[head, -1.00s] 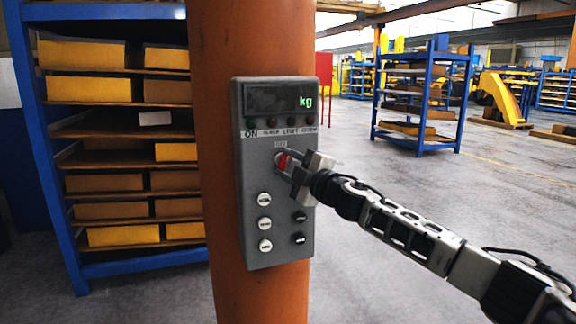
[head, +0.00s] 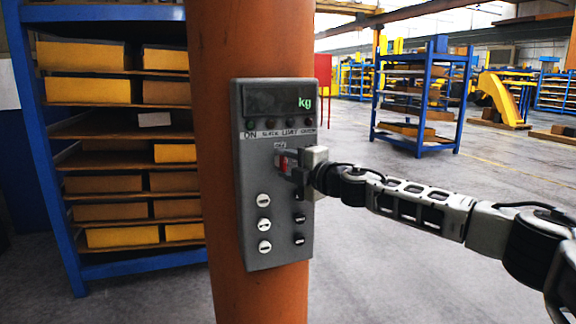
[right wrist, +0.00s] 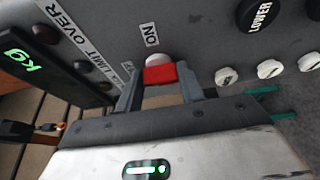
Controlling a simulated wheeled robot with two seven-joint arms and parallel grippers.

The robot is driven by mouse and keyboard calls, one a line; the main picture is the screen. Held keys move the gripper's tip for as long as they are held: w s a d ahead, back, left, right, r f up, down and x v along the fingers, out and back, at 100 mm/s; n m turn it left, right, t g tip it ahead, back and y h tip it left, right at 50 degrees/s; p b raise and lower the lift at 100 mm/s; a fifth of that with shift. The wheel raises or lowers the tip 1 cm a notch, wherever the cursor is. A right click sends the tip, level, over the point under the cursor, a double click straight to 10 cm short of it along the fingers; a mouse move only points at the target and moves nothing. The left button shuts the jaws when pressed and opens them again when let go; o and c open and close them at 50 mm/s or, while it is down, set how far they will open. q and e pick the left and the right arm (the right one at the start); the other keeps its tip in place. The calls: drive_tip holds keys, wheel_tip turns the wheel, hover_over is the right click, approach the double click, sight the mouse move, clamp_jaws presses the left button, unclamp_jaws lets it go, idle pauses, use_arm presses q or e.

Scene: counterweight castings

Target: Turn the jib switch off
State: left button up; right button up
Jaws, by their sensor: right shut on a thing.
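The jib switch is a small lever with a red part (head: 284,162) on a grey control box (head: 251,180) fixed to an orange column. My right gripper (head: 287,164) reaches in from the right and is shut on the switch. In the right wrist view the red part (right wrist: 160,74) sits between the two fingers, with a pale round piece behind it. An ON label (right wrist: 150,33) is beside it, and a second small label is partly hidden by a finger. The switch's exact setting is hard to tell. My left gripper is out of view.
The box carries a display (head: 275,101) reading kg, a row of lamps, and white and black buttons below the switch. An orange column (head: 265,40) bears the box. A blue shelf rack (head: 75,260) with yellow boxes stands at left.

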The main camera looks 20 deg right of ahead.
drive_tip(key=o, duration=1)
drive_tip(key=v, duration=1.6)
drive_tip(key=shift+b, duration=0.45)
